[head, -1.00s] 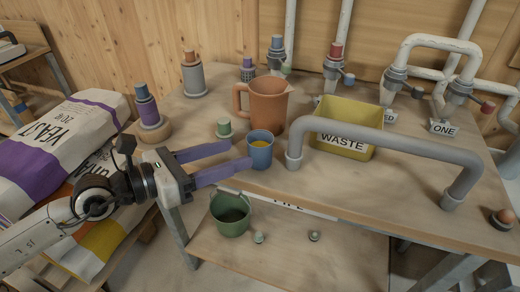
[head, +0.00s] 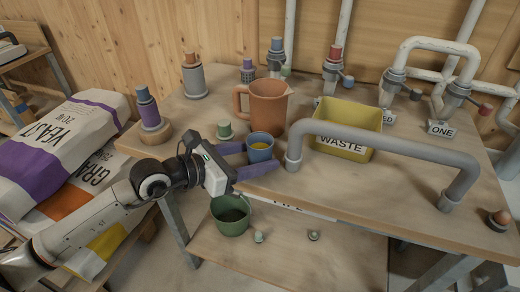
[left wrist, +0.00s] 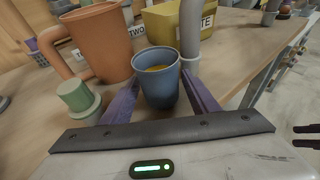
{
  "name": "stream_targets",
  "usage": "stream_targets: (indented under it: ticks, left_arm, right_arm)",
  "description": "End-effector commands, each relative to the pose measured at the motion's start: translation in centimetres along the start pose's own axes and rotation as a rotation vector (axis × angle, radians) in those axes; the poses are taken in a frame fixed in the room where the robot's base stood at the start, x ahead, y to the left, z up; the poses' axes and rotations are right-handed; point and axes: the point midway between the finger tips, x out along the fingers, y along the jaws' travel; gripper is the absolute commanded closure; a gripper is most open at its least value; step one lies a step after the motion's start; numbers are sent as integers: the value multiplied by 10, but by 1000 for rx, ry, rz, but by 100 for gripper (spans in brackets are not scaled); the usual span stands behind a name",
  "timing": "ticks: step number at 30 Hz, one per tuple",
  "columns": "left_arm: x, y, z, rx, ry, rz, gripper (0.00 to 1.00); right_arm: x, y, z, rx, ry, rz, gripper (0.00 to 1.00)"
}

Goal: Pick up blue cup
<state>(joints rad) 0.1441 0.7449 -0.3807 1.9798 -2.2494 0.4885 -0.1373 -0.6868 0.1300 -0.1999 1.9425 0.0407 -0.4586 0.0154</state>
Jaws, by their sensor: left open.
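The blue cup (head: 260,147) stands upright on the wooden table near its front edge, with something yellow inside. My left gripper (head: 258,158) is open, its two purple fingers reaching to either side of the cup. In the left wrist view the blue cup (left wrist: 157,80) sits between the spread fingers (left wrist: 160,95), toward their tips. I cannot tell whether either finger touches it. My right gripper is not in view.
An orange pitcher (head: 268,108) stands just behind the cup, and a small green-topped piece (head: 225,130) to its left. A grey pipe handle (head: 380,141) rises close on the right. A yellow WASTE bin (head: 350,115) is beyond. A green bucket (head: 231,222) is below.

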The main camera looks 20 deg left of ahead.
Motion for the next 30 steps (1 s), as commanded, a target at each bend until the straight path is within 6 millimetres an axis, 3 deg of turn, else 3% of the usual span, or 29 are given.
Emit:
stream_targets:
  ticks: [3, 11, 17, 25, 30]
  left_arm:
    - [11, 0, 0, 1, -1, 1, 45]
    - [13, 0, 0, 1, 0, 0, 47]
    - [12, 0, -1, 1, 0, 0, 80]
    - [12, 0, 2, 1, -2, 0, 80]
    - [9, 0, 13, 1, -4, -1, 80]
  right_arm:
    - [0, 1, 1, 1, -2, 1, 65]
    - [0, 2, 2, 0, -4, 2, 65]
    - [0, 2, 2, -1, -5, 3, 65]
    - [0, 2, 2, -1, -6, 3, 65]
    - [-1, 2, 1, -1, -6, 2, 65]
